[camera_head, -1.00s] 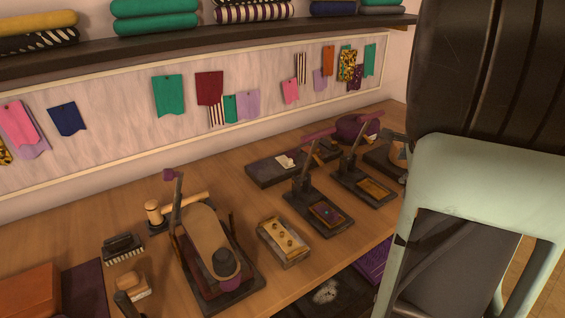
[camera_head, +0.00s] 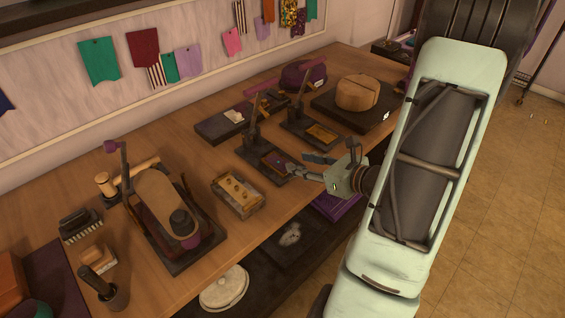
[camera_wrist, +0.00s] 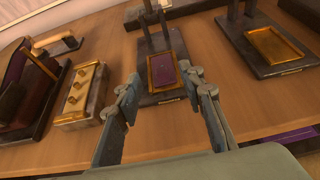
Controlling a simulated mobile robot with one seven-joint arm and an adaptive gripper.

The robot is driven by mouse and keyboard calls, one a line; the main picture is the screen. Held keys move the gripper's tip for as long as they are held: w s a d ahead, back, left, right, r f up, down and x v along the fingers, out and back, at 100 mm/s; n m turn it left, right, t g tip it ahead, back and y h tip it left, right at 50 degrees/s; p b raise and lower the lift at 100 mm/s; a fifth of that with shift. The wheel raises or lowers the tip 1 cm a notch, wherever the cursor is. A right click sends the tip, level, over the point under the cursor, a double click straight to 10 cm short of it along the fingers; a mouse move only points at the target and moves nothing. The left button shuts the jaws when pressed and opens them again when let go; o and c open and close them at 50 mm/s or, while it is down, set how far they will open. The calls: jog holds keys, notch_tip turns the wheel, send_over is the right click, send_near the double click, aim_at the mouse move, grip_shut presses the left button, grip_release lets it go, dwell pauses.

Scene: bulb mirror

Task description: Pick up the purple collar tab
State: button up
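The purple collar tab (camera_wrist: 163,72) lies flat in a brass-framed bed on a small dark press, between and beyond my fingertips in the wrist view. In the head view the tab (camera_head: 275,161) shows on the left one of two similar presses, near the table's front edge. My gripper (camera_wrist: 163,92) is open, with nothing between its fingers. In the head view my gripper (camera_head: 305,165) is just right of that press, apart from the tab as far as I can tell.
A second press (camera_head: 309,127) with an empty brass bed stands to the right. A brass block with knobs (camera_head: 238,194) is to the left. The press's upright posts (camera_wrist: 153,20) rise behind the tab. A wooden round block (camera_head: 357,93) sits farther back.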

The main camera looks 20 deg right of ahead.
aim_at(284, 160)
jog(key=x, duration=0.3)
jog(key=shift+f, duration=0.1)
jog(key=shift+f+x, duration=0.15)
jog(key=shift+x, duration=1.15)
jog(key=shift+f+x, duration=0.15)
jog(key=shift+x, duration=1.15)
jog(key=shift+s, duration=0.15)
grip_shut()
jog(key=shift+r, duration=0.1)
